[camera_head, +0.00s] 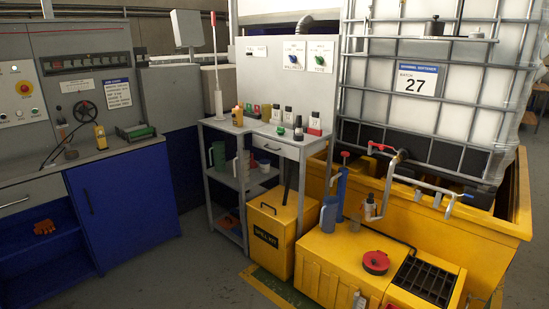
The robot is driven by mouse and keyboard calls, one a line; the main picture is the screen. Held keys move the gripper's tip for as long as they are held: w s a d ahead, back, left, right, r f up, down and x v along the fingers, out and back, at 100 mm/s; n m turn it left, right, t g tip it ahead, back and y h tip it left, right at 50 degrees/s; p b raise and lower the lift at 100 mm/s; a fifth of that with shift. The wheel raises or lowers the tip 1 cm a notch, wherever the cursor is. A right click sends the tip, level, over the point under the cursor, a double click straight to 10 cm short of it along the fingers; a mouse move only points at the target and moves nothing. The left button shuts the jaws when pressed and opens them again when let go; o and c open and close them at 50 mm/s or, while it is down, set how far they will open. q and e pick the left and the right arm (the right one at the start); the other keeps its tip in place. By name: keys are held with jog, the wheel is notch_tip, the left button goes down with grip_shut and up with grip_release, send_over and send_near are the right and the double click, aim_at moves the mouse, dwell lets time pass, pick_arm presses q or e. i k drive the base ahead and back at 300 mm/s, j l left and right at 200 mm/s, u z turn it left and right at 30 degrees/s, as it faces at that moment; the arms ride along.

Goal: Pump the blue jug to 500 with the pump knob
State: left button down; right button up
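A grey-blue jug (329,214) stands upright on the front left of the yellow bunded unit. It is beside a blue upright tube (341,190) with a red top. Its fill level and any scale on it are too small to read. On the pale panel above the small bench is a green knob (319,60) with a label over it. A second, blue-dark knob (293,58) is to its left. The label lettering is mostly too small to read, so I cannot tell for certain which is the pump knob. Neither of my grippers is in view.
A white tank (385,90) in a metal cage, marked 27, stands in the yellow bund (480,222). Pipes with red and blue handles project at its front. A grey bench (290,147) holds several small bottles. A yellow bin (270,230) stands below. Floor at lower left is clear.

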aim_at(345, 153)
jog(key=i+z, duration=0.15)
jog(key=i, duration=0.3)
jog(key=i+z, duration=0.15)
jog(key=i, duration=0.35)
jog(key=i+j+z, duration=0.15)
jog(key=i, duration=0.3)
jog(key=i+j+z, duration=0.15)
jog(key=i, duration=0.3)
jog(key=i+j+z, duration=0.15)
jog(key=i, duration=0.3)
jog(key=i+z, duration=0.35)
jog(key=i+j+z, duration=0.2)
jog(key=i+z, duration=0.15)
